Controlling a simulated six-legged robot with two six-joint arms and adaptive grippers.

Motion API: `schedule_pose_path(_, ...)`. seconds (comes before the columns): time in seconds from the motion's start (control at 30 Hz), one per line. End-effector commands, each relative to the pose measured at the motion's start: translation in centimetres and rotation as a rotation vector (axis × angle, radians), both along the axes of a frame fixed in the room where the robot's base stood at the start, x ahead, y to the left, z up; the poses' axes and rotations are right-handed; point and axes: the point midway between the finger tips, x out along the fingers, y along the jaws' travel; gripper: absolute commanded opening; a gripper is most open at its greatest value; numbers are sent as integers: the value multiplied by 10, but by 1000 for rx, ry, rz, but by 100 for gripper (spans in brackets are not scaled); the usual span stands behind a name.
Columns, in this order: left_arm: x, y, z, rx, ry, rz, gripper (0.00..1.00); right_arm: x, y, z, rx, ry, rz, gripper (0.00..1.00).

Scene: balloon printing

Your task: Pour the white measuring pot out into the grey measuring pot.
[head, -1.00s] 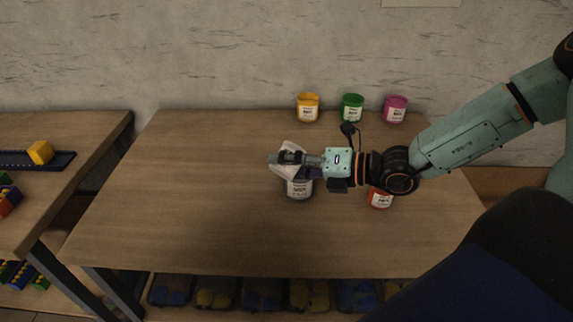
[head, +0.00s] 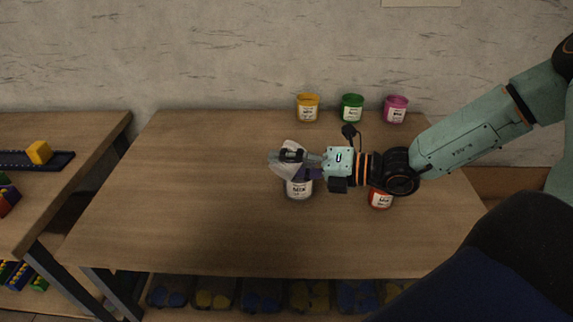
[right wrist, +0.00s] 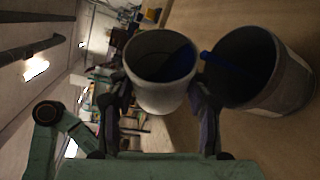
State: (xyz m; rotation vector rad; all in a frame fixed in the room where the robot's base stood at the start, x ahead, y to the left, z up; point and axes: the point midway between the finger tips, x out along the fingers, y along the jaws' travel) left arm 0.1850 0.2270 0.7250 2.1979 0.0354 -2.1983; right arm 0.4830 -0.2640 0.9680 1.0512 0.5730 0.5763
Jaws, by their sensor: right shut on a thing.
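My right gripper (head: 288,156) is shut on the white measuring pot (head: 293,172) and holds it tilted over the grey measuring pot (head: 299,190), which stands on the table. In the right wrist view the white pot (right wrist: 160,98) sits between the fingers (right wrist: 160,112), with dark blue contents inside. A blue streak (right wrist: 213,58) runs from near its rim into the mouth of the grey pot (right wrist: 282,85). The rims are close together; I cannot tell whether they touch. How full the grey pot is cannot be seen. My left gripper is out of view.
A red-orange pot (head: 381,199) stands under my right wrist. Yellow (head: 308,107), green (head: 352,108) and magenta (head: 396,109) pots stand along the table's back edge. The left half of the wooden table (head: 180,200) is clear. A second table (head: 60,128) stands at the left.

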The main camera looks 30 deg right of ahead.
Motion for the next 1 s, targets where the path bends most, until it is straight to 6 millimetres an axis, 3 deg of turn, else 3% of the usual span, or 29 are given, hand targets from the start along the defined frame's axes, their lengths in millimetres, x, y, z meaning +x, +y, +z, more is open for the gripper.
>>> schedule_pose_path(1.0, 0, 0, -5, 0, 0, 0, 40, 0, -1, -1, 58, 25, 1, 17)
